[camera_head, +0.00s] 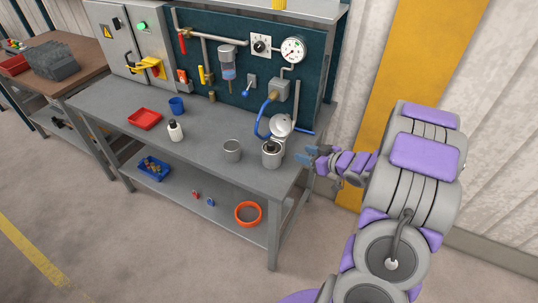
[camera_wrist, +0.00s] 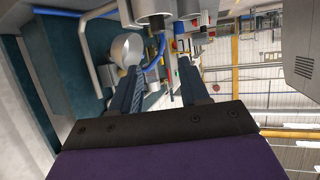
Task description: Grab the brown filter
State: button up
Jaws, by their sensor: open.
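No part is clearly a brown filter. A small brown cylindrical piece (camera_head: 273,96) sits below the grey box on the teal back panel, at the top of a blue hose. A smaller brownish fitting (camera_head: 212,97) is lower on the panel, left of it. I cannot tell if either is the filter. My gripper (camera_head: 311,157) is open and empty at the bench's right end, right of the grey canister and apart from the brown piece. In the wrist view, its two fingers (camera_wrist: 160,88) frame the blue hose and panel fittings.
The grey bench (camera_head: 190,139) holds a red tray (camera_head: 145,119), white bottle (camera_head: 175,131), blue cup (camera_head: 177,106), grey can (camera_head: 232,150) and grey canister (camera_head: 271,154). A silver round part (camera_head: 281,124) and blue hose (camera_head: 261,122) stand near my gripper. The bench's middle has free room.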

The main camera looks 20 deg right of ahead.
jog(key=b, duration=0.2)
send_near(273, 146)
jog(key=w+a, duration=0.2)
jog(key=w, duration=0.1)
jog(key=shift+w+f, duration=0.45)
jog(key=shift+f, duration=0.1)
jog(key=shift+w+d+f, duration=0.15)
jog(key=shift+w+f, duration=0.05)
jog(key=shift+w, duration=0.1)
jog(key=x, duration=0.1)
jog(key=b+x, duration=0.1)
jog(key=x, duration=0.2)
jog(key=shift+w+d+f+b, duration=0.15)
jog(key=shift+d+f+b, duration=0.15)
jog(key=shift+f, duration=0.05)
jog(key=shift+w+a, duration=0.2)
jog(key=shift+a, duration=0.15)
jog(key=shift+d, duration=0.3)
jog(key=c, duration=0.6)
jog(key=shift+a, duration=0.1)
grip_shut()
